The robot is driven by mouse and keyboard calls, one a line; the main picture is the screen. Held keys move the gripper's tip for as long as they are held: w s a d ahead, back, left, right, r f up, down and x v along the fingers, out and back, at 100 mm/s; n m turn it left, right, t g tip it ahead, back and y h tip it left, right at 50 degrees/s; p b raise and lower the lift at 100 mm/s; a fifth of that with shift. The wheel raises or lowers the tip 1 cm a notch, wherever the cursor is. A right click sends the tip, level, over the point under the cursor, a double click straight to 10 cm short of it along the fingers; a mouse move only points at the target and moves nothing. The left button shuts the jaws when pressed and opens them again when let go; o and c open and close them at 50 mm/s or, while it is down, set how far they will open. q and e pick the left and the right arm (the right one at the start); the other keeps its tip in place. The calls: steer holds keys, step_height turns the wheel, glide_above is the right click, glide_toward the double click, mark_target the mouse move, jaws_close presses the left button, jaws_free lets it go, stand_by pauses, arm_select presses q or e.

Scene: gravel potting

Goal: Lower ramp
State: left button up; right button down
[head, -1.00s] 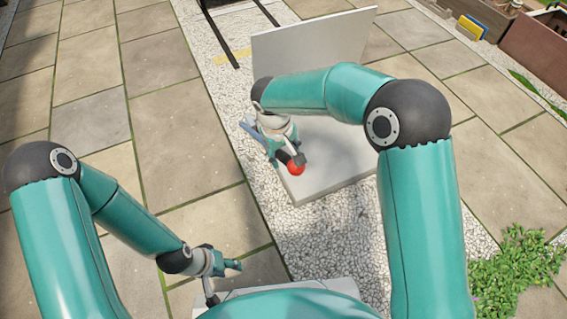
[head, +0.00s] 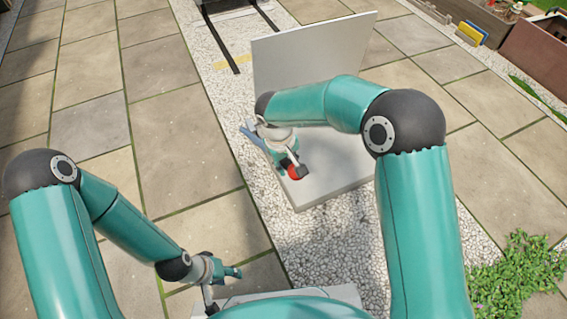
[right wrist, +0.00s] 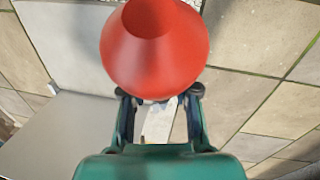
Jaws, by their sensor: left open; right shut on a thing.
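A pale grey upright panel (head: 312,52) stands at the back edge of a flat pale slab (head: 330,185); I cannot tell whether either is the ramp. My right gripper (head: 297,168) is over the slab's left part, shut on a red knob (head: 293,172). In the right wrist view the red knob (right wrist: 155,60) is large and tapered, hiding the fingertips and their contact. My left gripper (head: 236,272) is open and empty, low in the head view, away from the slab.
Two dark rails (head: 222,40) lie beyond the panel on a pebble strip (head: 330,240). A blue piece (head: 252,134) is by my right wrist. Planters (head: 535,50) stand at the far right. A green plant (head: 515,275) grows at the lower right. Paving on the left is clear.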

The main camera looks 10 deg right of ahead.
steer(key=shift+a, duration=0.1)
steer(key=shift+w+r+p, duration=0.2)
steer(key=shift+r+p, duration=0.2)
steer(key=shift+p, duration=0.1)
steer(key=shift+g, duration=0.5)
steer(key=w+r+p, duration=0.2)
steer(key=p, duration=0.2)
steer(key=w+a+r+p, duration=0.1)
steer(key=w+r+p, duration=0.1)
steer(key=p, duration=0.2)
steer(key=shift+a+r, duration=0.2)
steer(key=shift+r, duration=0.2)
steer(key=shift+w+r+p, duration=0.1)
steer(key=shift+w+p, duration=0.05)
steer(key=shift+p, duration=0.45)
arm_select(q)
step_height(320, 180, up, 10)
arm_select(e)
steer(key=shift+a, duration=0.1)
